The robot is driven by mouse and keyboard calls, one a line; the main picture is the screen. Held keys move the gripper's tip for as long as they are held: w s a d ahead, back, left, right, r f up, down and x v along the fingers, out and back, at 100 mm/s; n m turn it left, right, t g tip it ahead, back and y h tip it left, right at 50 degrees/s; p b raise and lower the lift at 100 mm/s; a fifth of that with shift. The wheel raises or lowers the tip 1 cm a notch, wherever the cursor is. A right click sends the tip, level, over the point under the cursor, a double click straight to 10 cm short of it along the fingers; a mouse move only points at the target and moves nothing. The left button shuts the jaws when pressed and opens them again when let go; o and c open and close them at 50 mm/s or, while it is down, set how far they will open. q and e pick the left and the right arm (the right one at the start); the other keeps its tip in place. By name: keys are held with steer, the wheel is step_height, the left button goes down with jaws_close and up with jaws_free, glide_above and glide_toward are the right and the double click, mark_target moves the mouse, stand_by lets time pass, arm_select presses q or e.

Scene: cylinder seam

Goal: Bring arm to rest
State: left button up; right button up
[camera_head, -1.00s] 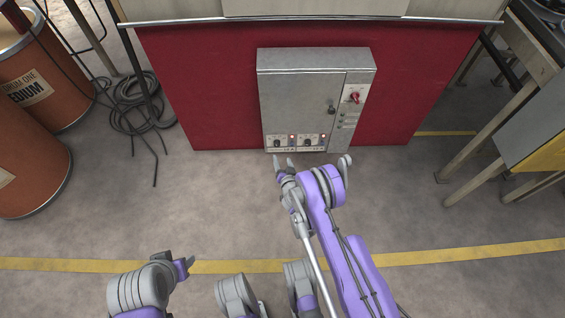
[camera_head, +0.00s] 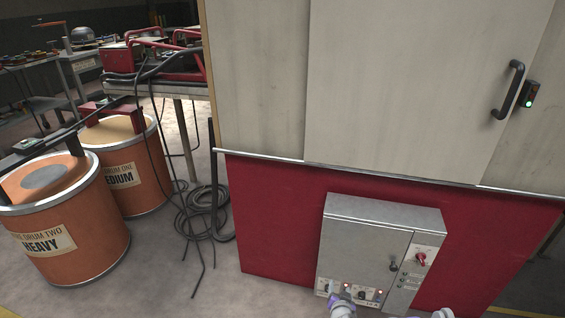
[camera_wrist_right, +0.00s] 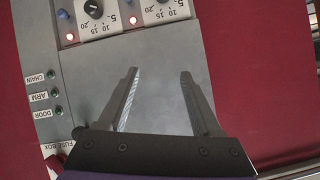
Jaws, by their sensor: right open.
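My right gripper (camera_head: 333,293) shows at the bottom edge of the head view, in front of the lower left of the grey control box (camera_head: 365,250). In the right wrist view the gripper (camera_wrist_right: 159,73) has its two fingers spread with nothing between them. The box's panel (camera_wrist_right: 150,75) lies beyond the fingers, with dials and lit red lamps at the top; I cannot tell whether the fingers touch it. Most of the right arm is out of the head view. My left gripper is not in view.
The box is on a red panel (camera_head: 270,220) below a pale cabinet door (camera_head: 410,80) with a black handle (camera_head: 508,90). Two orange drums (camera_head: 75,235) stand at left, with coiled cable (camera_head: 203,220) on the floor beside them. A cluttered bench stands behind.

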steer(key=s+r+n+g, duration=0.2)
steer(key=s+r+g, duration=0.2)
steer(key=s+r, duration=1.25)
steer(key=s+a+r+n+g+y, duration=0.1)
steer(key=s+r+n+g, duration=0.1)
steer(key=s, duration=1)
steer(key=s+a+r+n+g+y, duration=0.1)
steer(key=s+a+r+n+g, duration=0.1)
steer(key=s, duration=0.9)
arm_select(q)
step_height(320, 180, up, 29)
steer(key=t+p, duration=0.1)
steer(key=p, duration=2.4)
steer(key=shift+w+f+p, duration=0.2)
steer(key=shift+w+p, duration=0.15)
arm_select(e)
step_height(320, 180, up, 29)
steer(key=w+t, duration=0.1)
steer(key=shift+w+d+f, duration=0.15)
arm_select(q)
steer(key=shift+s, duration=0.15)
